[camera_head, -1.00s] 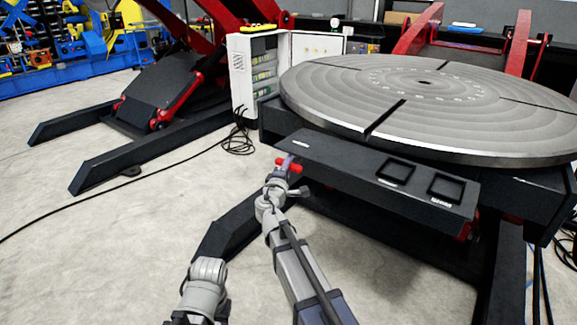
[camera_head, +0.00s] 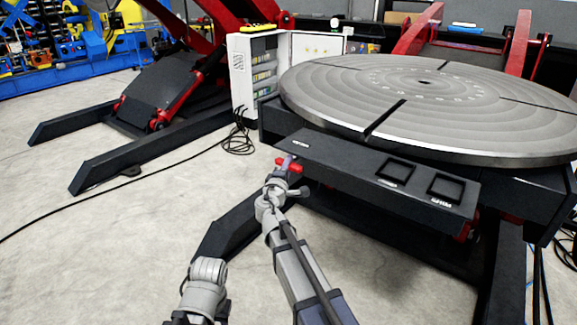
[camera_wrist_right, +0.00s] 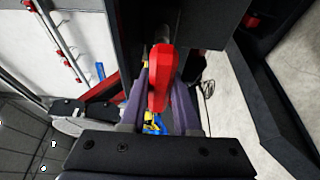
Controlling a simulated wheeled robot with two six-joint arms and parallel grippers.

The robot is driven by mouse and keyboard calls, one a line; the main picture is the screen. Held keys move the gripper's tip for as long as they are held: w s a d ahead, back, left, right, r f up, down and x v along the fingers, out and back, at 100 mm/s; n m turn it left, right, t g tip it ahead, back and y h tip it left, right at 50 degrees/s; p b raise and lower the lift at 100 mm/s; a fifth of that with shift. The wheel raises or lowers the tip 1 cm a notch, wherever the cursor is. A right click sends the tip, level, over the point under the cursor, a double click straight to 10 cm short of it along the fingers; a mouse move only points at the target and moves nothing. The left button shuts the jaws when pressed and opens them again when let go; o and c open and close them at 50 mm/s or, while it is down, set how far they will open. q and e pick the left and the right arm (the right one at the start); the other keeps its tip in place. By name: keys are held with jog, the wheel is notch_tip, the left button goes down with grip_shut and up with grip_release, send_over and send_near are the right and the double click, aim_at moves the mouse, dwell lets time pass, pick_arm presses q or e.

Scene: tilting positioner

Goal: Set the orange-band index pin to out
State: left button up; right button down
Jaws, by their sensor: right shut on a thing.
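My right gripper (camera_head: 288,163) is at the left end of the dark box front under the round table, shut on a red handle (camera_head: 296,169). In the right wrist view the red handle (camera_wrist_right: 161,78) stands between the two purple-grey fingers of my right gripper (camera_wrist_right: 163,85). A short metal shaft (camera_wrist_right: 162,34) shows behind the handle, against a dark panel. I take this to be the index pin; no orange band can be made out, and its in or out position cannot be told. My left gripper is not in view.
The large round slotted table (camera_head: 440,100) lies above the dark box (camera_head: 350,172), which has two square recesses on top. A white control cabinet (camera_head: 245,75) stands behind. Black cables (camera_head: 238,145) lie on the floor.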

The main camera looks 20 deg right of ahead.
jog(key=s+a, duration=0.2)
jog(key=a, duration=0.1)
jog(key=shift+s+a, duration=0.1)
jog(key=shift+s, duration=0.2)
jog(key=c, duration=1.1)
grip_release()
jog(key=shift+f, duration=0.1)
jog(key=shift+o, duration=0.9)
jog(key=shift+a, duration=0.1)
jog(key=v, duration=0.7)
jog(key=shift+s+a, duration=0.2)
jog(key=shift+s, duration=0.15)
